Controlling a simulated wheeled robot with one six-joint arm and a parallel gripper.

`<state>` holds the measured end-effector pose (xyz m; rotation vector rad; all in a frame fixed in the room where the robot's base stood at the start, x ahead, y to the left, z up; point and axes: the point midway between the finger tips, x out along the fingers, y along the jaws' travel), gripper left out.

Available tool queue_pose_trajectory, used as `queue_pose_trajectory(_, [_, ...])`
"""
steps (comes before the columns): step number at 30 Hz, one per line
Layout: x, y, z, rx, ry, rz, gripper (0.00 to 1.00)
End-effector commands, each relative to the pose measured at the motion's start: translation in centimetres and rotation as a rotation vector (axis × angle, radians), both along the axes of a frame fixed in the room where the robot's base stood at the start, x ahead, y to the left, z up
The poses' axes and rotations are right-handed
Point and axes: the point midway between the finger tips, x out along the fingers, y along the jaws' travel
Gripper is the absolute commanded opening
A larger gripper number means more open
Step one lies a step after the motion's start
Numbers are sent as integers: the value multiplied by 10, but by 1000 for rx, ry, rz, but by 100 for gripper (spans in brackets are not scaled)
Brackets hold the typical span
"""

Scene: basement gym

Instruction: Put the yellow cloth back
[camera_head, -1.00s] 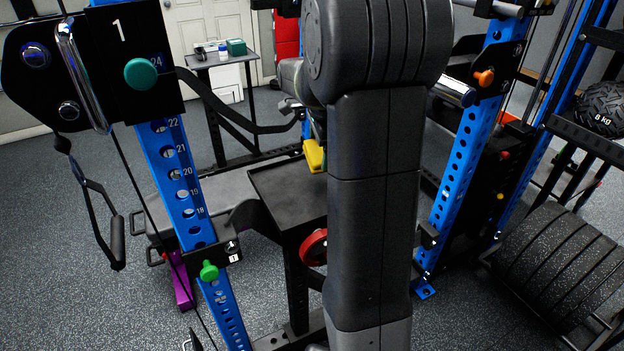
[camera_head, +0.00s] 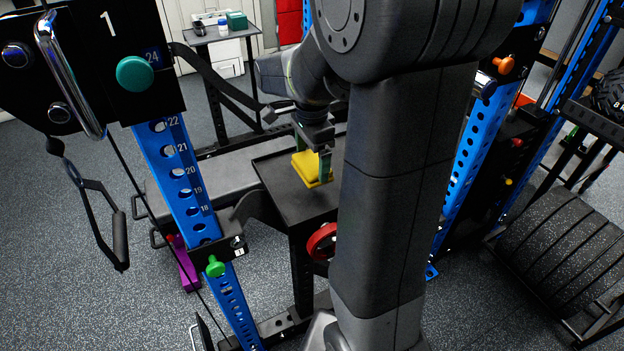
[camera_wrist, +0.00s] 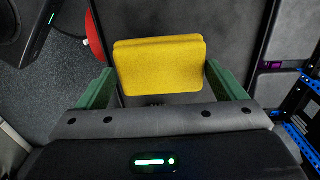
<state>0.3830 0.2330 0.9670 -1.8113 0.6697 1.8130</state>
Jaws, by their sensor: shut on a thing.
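The yellow cloth (camera_head: 306,168) is a folded, thick block. My gripper (camera_head: 313,163) points down with its green fingers on either side of the cloth and is shut on it. In the wrist view the cloth (camera_wrist: 158,66) lies between the two green fingers. The cloth is over the black tray (camera_head: 275,178) on the stand. I cannot tell whether it touches the tray's surface. My arm hides the tray's right part.
A blue rack upright (camera_head: 180,175) with a green knob stands left of the tray. A grey bench (camera_head: 200,180) lies behind it. A red-rimmed disc (camera_head: 322,242) is at the tray stand's front. A small side table (camera_head: 213,34) with boxes stands at the back left. Weight plates (camera_head: 560,250) are at the right.

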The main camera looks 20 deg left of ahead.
Motion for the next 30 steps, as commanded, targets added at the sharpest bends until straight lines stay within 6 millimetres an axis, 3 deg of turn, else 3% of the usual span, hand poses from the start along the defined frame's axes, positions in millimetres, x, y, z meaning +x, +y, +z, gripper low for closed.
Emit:
queue_pose_trajectory(12, [0, 0, -53, -2, 2, 0, 72])
queue_pose_trajectory(20, [0, 0, -58, 2, -1, 0, 72])
queue_pose_trajectory(21, [0, 0, -58, 1, -1, -1, 94])
queue_pose_trajectory(22, [0, 0, -58, 1, -1, -1, 100])
queue_pose_trajectory(30, [0, 0, -59, 2, -1, -1, 100])
